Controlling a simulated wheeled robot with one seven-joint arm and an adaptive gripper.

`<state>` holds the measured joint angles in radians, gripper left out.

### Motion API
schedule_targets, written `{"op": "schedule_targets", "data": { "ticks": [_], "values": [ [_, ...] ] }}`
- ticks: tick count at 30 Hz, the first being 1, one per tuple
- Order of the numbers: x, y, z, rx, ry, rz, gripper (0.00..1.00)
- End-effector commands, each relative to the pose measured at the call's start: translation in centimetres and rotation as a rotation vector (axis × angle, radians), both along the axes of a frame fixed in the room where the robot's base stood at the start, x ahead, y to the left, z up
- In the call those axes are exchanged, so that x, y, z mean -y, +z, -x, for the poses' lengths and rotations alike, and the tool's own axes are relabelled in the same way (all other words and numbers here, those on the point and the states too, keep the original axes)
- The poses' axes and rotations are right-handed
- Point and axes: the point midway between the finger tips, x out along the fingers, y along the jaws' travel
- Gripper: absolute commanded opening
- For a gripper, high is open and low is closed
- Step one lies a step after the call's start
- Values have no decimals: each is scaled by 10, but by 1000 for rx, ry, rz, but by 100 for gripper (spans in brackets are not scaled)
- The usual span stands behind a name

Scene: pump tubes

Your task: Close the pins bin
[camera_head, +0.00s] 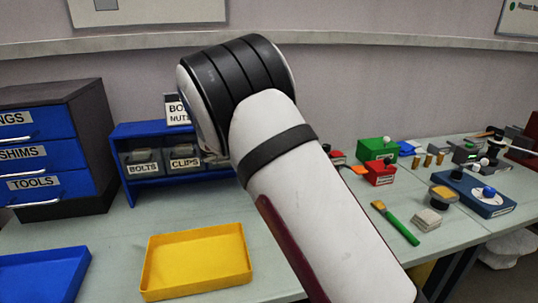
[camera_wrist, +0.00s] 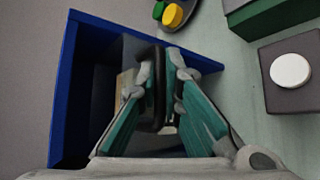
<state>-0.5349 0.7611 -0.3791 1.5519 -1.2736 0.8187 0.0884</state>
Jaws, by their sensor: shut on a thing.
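In the wrist view, my gripper (camera_wrist: 162,76) has its two teal-padded fingers closed around a dark loop-shaped handle (camera_wrist: 153,100) at the front of a bin. I take this to be the pins bin; its name cannot be read here. The blue rack (camera_wrist: 70,90) surrounds a dark opening behind it. How far the bin stands out of the rack is hard to tell. In the head view, my arm hides the gripper and the right part of the blue rack (camera_head: 150,129), so the pins bin is not visible there.
The bolts bin (camera_head: 142,160) and clips bin (camera_head: 184,156) sit in the rack's left part. A blue drawer cabinet (camera_head: 60,99) stands farther left. A yellow tray (camera_head: 197,262) and blue tray (camera_head: 45,275) lie in front. A green box (camera_head: 376,150) and other parts lie right.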

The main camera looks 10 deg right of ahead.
Motion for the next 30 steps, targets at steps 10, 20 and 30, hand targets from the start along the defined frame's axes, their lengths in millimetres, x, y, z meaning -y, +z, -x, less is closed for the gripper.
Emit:
{"op": "schedule_targets", "data": {
  "ticks": [10,20,30],
  "values": [
    [-1,5,-7,1,3,3,0],
    [-1,7,-9,2,3,2,0],
    [-1,8,-9,4,4,3,16]
  ]
}}
